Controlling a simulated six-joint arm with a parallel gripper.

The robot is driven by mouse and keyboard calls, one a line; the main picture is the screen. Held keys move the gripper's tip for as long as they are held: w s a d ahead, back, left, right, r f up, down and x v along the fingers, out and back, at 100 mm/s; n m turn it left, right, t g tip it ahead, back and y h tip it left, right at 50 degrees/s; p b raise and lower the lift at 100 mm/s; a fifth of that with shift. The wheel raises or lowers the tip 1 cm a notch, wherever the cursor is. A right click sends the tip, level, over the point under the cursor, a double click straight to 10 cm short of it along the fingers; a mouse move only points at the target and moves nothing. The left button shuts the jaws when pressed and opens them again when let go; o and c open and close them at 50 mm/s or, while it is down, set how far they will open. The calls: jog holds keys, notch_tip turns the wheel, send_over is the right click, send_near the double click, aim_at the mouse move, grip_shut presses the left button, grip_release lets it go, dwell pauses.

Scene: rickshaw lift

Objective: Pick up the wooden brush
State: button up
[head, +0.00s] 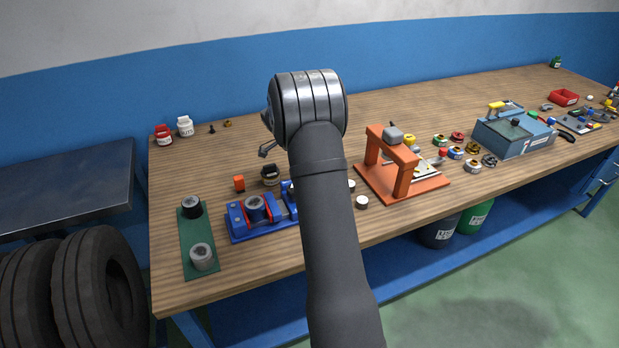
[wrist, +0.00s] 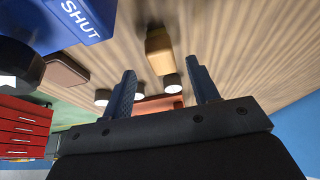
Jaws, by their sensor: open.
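In the wrist view, a tan, wooden-looking piece with a dark end, likely the wooden brush (wrist: 158,50), lies on the bench, seen between and beyond my fingertips. My gripper (wrist: 162,68) is open, its two blue fingers apart with nothing held between them. The gap between fingers and brush is hard to judge. In the head view my arm hides the brush, and only a small dark part of my gripper shows left of the wrist.
A blue block lettered SHUT (wrist: 80,18) and a brown block (wrist: 65,70) are on the left in the wrist view. White-topped cylinders, one (wrist: 172,83) near the brush, stand close by. An orange press (head: 402,165) stands right of my arm, a blue vise (head: 262,215) left.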

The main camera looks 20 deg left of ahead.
jog(key=x, duration=0.4)
jog(key=shift+w+f, duration=0.2)
jog(key=c, duration=1.1)
jog(key=shift+o, duration=0.2)
jog(key=shift+r, duration=0.1)
notch_tip(320, 180, up, 4)
jog(key=shift+f, duration=0.15)
jog(key=d+r, duration=0.7)
jog(key=d, duration=0.4)
jog(key=shift+s+d, duration=0.3)
jog(key=shift+s, duration=0.1)
